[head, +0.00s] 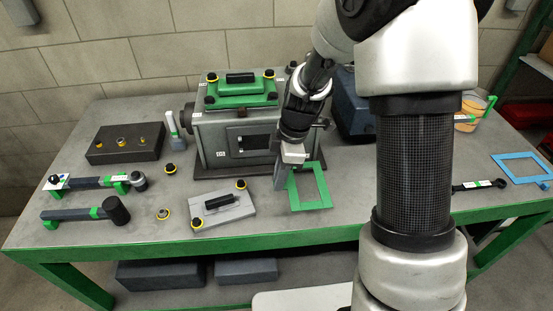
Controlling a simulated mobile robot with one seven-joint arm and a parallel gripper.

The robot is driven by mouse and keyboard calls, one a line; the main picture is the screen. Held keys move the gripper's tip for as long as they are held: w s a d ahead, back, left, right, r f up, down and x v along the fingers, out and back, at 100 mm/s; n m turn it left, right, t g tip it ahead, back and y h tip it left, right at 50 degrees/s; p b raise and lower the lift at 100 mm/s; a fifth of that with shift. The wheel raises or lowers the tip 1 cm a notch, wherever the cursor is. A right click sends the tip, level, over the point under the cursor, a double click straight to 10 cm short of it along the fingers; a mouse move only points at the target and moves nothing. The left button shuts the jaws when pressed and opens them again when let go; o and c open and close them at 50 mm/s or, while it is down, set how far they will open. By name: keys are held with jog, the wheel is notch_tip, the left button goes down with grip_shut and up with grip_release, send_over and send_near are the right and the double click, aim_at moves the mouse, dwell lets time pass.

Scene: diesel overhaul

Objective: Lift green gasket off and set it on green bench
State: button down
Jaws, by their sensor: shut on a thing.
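The green gasket (325,203) is a thin rectangular frame with an open middle. My gripper (284,182) is shut on its left edge, in front of the engine block's right side. The gasket appears tilted over the front part of the bench; I cannot tell whether it touches the top. The bench (120,228) has a grey top and a green front edge and frame.
A grey cover plate (222,212) with a black handle lies left of the gasket. A mallet (85,214), a torque tool (85,183) and a dark block (125,146) lie further left. A blue frame (522,168) and a wrench (480,185) are at right. My arm hides part of the bench.

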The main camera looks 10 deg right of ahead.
aim_at(279, 201)
jog(key=shift+w+f, duration=0.1)
jog(key=shift+f, duration=0.05)
jog(key=shift+f+b, duration=0.4)
jog(key=shift+f, duration=0.1)
jog(key=shift+f+b, duration=1.35)
jog(key=shift+f, duration=1.35)
jog(key=c, duration=1.7)
grip_release()
jog(key=shift+o, duration=0.2)
jog(key=shift+r, duration=0.1)
